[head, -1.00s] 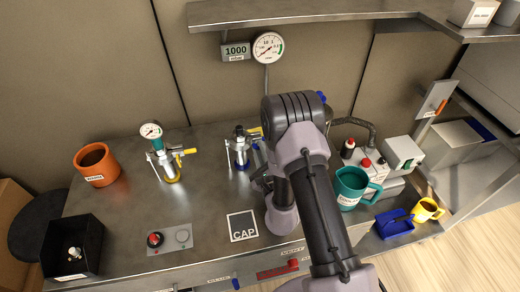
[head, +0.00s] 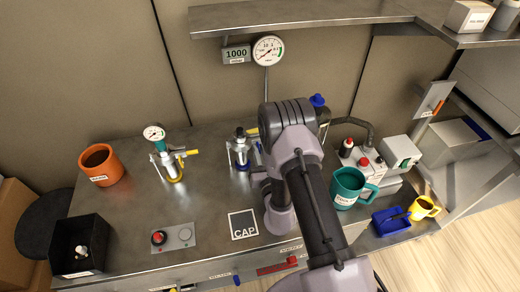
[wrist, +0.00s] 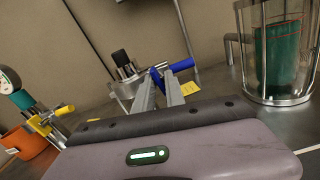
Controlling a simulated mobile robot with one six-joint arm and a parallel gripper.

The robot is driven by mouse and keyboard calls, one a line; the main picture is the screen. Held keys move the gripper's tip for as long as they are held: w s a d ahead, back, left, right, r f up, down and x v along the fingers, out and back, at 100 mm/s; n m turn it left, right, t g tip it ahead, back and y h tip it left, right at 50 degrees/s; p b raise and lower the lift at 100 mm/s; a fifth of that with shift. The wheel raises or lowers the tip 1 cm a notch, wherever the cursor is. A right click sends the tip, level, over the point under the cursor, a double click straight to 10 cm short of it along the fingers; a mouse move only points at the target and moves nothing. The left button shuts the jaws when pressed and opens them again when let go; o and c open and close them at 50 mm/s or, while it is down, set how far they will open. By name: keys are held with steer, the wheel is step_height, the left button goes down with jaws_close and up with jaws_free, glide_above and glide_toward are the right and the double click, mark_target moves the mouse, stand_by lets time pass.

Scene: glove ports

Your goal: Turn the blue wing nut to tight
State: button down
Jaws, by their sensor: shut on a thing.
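The blue wing nut (wrist: 182,65) shows in the wrist view on a metal fitting (wrist: 127,77) with a black top. One blue wing sticks out to the right past my fingers, and another bit of blue shows to their left. My gripper (wrist: 166,85) is shut on the wing nut, with its two grey fingers reaching up to it. In the head view the same fitting (head: 240,146) stands on the bench at the centre, left of my arm. There my arm hides most of the gripper and part of the nut. How tight the nut is cannot be told.
A similar fitting with a gauge and yellow handle (head: 168,160) stands to the left. An orange pot (head: 99,165) and a black bin (head: 76,248) are farther left. A teal jug (head: 348,187) stands right of my arm. A clear cylinder (wrist: 275,50) rises at the right in the wrist view.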

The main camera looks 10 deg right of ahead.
steer(key=shift+w+r+m+p, duration=0.15)
steer(key=shift+m+p, duration=0.25)
steer(key=shift+m, duration=1.2)
steer(key=c, duration=1.3)
jaws_free()
steer(key=shift+c, duration=0.2)
